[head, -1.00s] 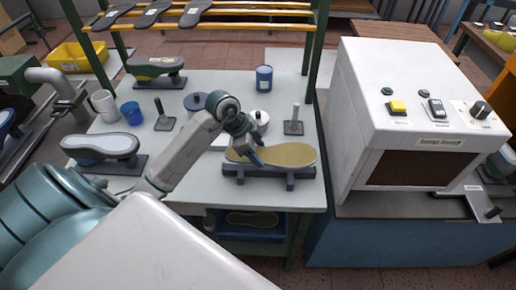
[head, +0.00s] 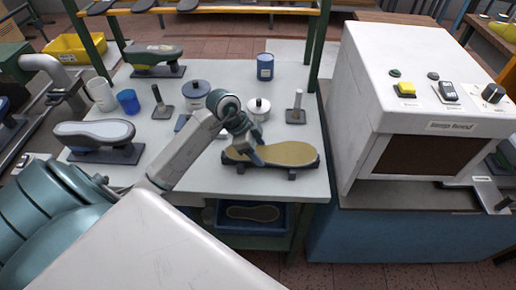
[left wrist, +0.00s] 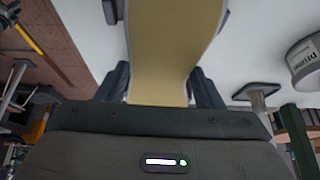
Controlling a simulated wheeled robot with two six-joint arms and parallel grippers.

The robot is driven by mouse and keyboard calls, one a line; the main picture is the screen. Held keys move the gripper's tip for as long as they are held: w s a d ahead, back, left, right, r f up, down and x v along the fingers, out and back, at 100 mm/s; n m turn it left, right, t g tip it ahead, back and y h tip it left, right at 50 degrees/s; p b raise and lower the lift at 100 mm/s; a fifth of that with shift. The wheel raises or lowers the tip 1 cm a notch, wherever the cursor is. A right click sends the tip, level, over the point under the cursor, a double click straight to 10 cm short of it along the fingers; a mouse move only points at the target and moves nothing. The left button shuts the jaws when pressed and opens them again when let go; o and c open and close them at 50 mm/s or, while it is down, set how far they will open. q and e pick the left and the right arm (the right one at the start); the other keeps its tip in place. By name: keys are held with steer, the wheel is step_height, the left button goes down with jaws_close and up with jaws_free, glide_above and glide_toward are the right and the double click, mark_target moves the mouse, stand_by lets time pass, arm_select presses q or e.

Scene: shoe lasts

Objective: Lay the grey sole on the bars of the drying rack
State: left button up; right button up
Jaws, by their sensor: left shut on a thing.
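My left gripper (head: 256,154) is shut on the left part of a sole (head: 290,153). The sole's upper face looks tan, with a dark edge, not plainly grey. It lies flat over a dark low stand (head: 292,174) at the table's front right; I cannot tell whether it touches it. In the left wrist view the sole (left wrist: 160,60) runs away from between the two fingers (left wrist: 162,88). The drying rack's yellow bars (head: 235,9) cross the top of the head view, with several dark soles lying on them. My right gripper is out of view.
Behind the gripper stand a lidded pot (head: 259,108), a blue tin (head: 265,66) and a post on a base (head: 297,107). A white machine (head: 415,85) stands close on the right. A green upright (head: 313,50) rises at the table's back right. A blue bin (head: 250,213) sits below.

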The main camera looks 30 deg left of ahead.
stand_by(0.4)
arm_select(q)
steer(key=shift+p, duration=0.35)
stand_by(0.3)
steer(key=shift+p, duration=0.3)
stand_by(0.5)
steer(key=o, duration=1.3)
steer(key=shift+r, duration=0.1)
